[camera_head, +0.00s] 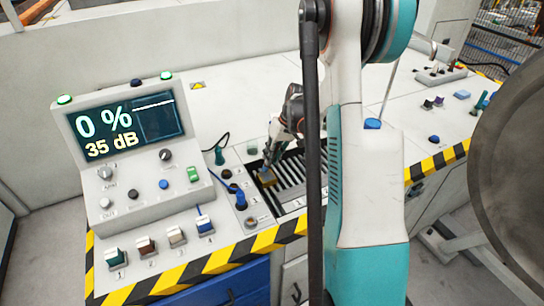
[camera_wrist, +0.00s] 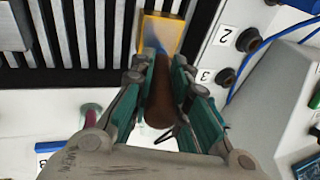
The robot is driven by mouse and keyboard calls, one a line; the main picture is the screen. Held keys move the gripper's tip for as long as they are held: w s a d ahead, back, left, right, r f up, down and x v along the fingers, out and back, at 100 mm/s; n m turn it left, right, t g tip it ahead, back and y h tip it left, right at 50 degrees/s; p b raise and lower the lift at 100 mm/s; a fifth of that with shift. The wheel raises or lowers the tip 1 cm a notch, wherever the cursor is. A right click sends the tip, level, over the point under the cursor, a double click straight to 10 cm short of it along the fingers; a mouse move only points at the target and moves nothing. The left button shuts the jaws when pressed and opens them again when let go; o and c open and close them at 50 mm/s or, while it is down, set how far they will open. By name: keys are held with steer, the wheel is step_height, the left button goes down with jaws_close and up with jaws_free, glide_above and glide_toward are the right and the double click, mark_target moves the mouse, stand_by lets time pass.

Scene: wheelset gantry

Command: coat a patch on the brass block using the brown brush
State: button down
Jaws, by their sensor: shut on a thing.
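My gripper (camera_wrist: 163,72) is shut on the brown brush (camera_wrist: 160,106), whose handle lies between the teal fingers in the wrist view. Its pale bluish, blurred bristle end overlaps the brass block (camera_wrist: 174,29); I cannot tell whether it touches. The block is a yellow rectangle on the black-and-white slats. In the head view, the brass block (camera_head: 267,178) sits at the left part of the slatted bed, with my gripper (camera_head: 271,158) just above it. The brush is not clear there.
A sloped console (camera_head: 130,150) at left reads 0 % and 35 dB. The slatted bed (camera_head: 297,180) is beside sockets and a blue-handled tool (camera_head: 240,197). Striped edging (camera_head: 225,258) runs along the bench front. A large grey wheel (camera_head: 510,165) stands at right.

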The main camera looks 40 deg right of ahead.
steer(key=shift+r+p, duration=1.45)
steer(key=shift+r, duration=1.25)
steer(key=shift+r+p, duration=0.95)
steer(key=shift+r, duration=0.6)
steer(key=shift+f, duration=0.15)
steer(key=shift+b+x, duration=0.8)
steer(key=shift+x, duration=0.15)
